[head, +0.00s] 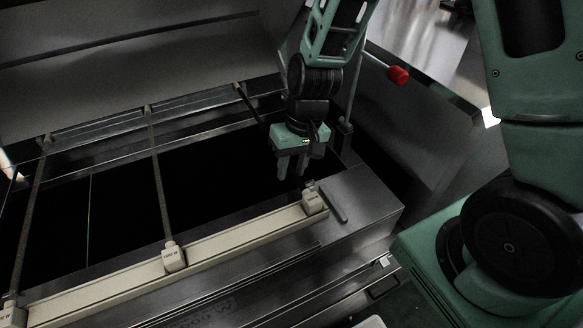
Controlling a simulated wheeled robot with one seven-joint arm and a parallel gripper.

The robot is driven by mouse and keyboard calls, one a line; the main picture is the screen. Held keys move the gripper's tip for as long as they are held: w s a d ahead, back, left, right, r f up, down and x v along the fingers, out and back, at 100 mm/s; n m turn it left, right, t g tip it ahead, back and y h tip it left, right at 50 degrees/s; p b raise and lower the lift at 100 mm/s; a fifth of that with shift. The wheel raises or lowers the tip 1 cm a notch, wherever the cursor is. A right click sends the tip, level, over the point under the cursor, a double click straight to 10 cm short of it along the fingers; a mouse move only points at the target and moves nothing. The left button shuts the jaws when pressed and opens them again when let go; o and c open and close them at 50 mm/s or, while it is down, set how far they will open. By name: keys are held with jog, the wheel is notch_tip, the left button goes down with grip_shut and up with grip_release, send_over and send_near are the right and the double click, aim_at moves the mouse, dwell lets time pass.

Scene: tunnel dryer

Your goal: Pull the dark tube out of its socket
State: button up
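Several thin tubes run from the back of the open bay to cream sockets on a front rail. One (22,232) is at the left, one (158,190) in the middle, and one (248,104) at the right. All look dark, so I cannot tell which the task means. The right tube's front part is hidden behind my gripper; its line leads to the right socket (313,201). The middle tube ends at the middle socket (174,258). My gripper (293,176) points down just behind the right socket, its fingers apart. I cannot tell whether they touch the tube.
The cream rail (240,235) runs along the bay's front edge. A short grey bar (333,204) is on the metal ledge right of the right socket. A red knob (398,75) sticks out at the upper right. The raised hood (130,60) stands behind.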

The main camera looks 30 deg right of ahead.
jog(key=shift+a+f, duration=0.1)
jog(key=shift+f, duration=0.4)
grip_shut()
jog(key=c, duration=0.5)
grip_release()
jog(key=shift+c, duration=0.2)
grip_shut()
jog(key=shift+r+p, duration=0.6)
jog(key=shift+r, duration=0.1)
jog(key=shift+r+p, duration=0.85)
jog(key=shift+r, duration=0.1)
jog(key=shift+r, duration=0.1)
